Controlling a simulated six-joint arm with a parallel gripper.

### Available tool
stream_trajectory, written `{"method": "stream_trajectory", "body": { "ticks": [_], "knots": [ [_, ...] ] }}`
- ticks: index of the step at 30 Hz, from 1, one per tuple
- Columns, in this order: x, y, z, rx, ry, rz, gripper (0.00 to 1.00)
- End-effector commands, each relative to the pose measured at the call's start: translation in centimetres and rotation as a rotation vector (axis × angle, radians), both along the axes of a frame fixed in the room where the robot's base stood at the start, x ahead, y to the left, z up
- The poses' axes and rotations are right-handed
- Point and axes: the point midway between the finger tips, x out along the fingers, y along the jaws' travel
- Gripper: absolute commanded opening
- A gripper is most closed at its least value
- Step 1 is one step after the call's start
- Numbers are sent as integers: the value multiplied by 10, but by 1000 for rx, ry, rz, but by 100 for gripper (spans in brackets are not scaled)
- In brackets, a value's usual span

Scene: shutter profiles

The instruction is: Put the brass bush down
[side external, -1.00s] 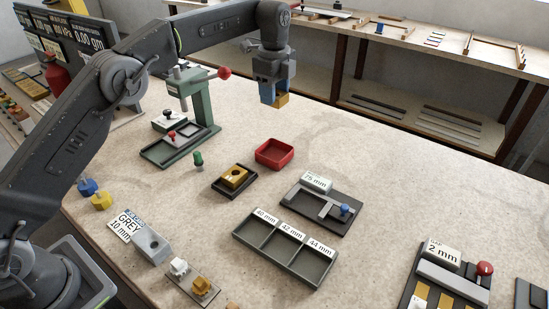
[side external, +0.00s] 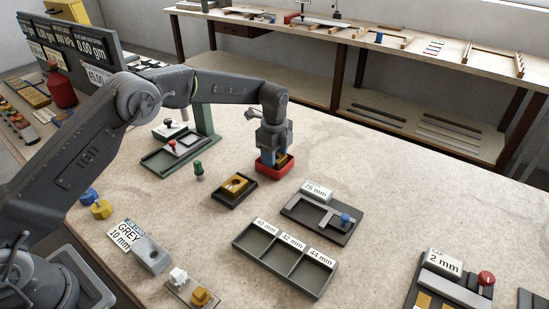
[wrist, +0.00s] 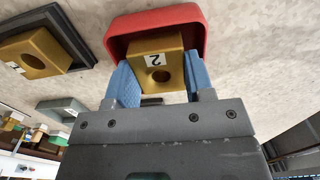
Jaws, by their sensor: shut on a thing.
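My gripper (side external: 274,157) is down at the red tray (side external: 268,170), its fingers pointing into it. In the wrist view my gripper (wrist: 157,82) has its two blue fingers on either side of a brass bush (wrist: 173,60) with a round hole and a label "2". The gripper is shut on this bush. The bush is over or inside the red tray, whose wall also shows in the wrist view (wrist: 150,20); I cannot tell if it touches the tray floor. Another brass block (side external: 236,185) with a hole sits in a black tray to the left.
A grey three-compartment tray (side external: 285,258) with size labels stands in front. A black fixture marked 75 mm (side external: 322,213) is to the right. A green press (side external: 203,120) stands behind left, near a small green peg (side external: 198,170).

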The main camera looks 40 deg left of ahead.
Motion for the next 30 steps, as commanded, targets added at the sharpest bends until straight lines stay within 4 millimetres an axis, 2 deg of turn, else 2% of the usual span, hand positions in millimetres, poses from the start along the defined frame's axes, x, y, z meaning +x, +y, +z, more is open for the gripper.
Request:
{"method": "stream_trajectory", "body": {
  "ticks": [4,16,17,18,20,26,30],
  "knots": [
    [0,0,-13,0,-2,0,17],
    [0,0,-17,0,-2,0,17],
    [0,0,-17,0,-2,0,51],
    [0,0,-17,0,-2,0,55],
    [0,0,-17,0,-1,0,59],
    [0,0,-15,0,-1,0,59],
    [1,0,1,0,-4,0,59]
  ]
}}
